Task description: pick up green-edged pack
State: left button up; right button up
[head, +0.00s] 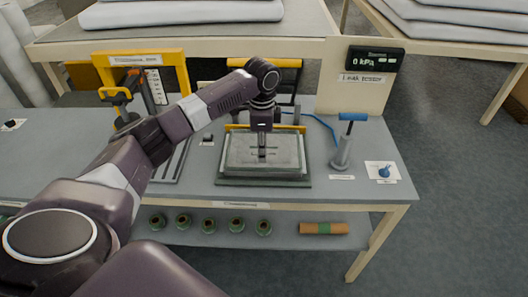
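A flat grey pack (238,153) lies level on a dark base with a greenish rim (225,182), in the middle of the bench. A yellow bar runs along its back edge. My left gripper (262,155) points straight down over the middle of the pack. Its fingers look narrow from here, and I cannot tell whether they are open or shut, or whether they touch the pack. The gripper and wrist hide part of the pack's middle and back. My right gripper is not in view.
A blue-handled pump (343,145) stands right of the pack, with a blue hose behind. A small blue item (384,171) lies on a white card. A yellow frame (181,60) stands at left. A gauge panel (374,60) rises at back right. Green rolls and an orange tube (310,229) sit on the lower shelf.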

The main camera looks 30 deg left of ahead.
aim_at(263, 168)
pick_arm(q)
notch_tip(263, 168, down, 5)
jog(key=shift+d+f+p, duration=0.1)
jog(key=shift+f+p, duration=0.1)
jog(key=shift+p, duration=0.9)
jog(key=shift+f, duration=0.25)
grip_shut()
